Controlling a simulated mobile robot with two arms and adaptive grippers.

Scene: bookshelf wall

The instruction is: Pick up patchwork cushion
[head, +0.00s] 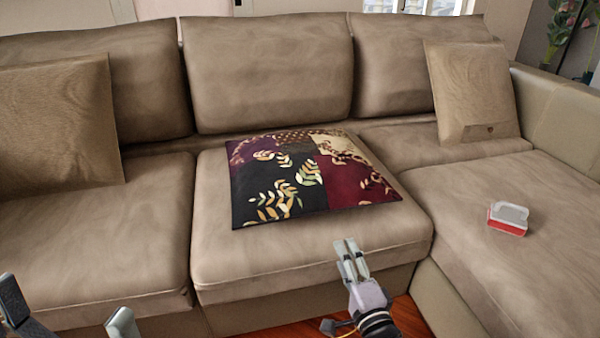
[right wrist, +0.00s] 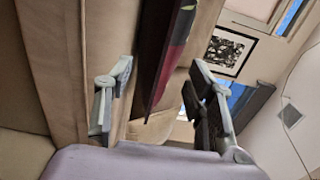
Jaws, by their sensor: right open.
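The patchwork cushion (head: 310,180), with dark, maroon and cream leaf-patterned patches, lies flat on the middle seat of the brown sofa (head: 225,265). My right gripper (head: 346,246) is in front of the cushion's near edge, by the front of that seat. In the right wrist view the gripper (right wrist: 158,95) is open, and the cushion (right wrist: 165,50) shows edge-on beyond and between its fingers. I see nothing held, and in the head view a gap shows between fingertips and cushion. My left gripper (head: 66,312) is at the lower left, its two fingers wide apart and empty.
A plain brown cushion (head: 475,90) leans at the right and another (head: 55,125) at the left. A small red and white object (head: 508,217) lies on the right seat section. Wooden floor (head: 270,325) shows below the sofa front. The seat around the patchwork cushion is clear.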

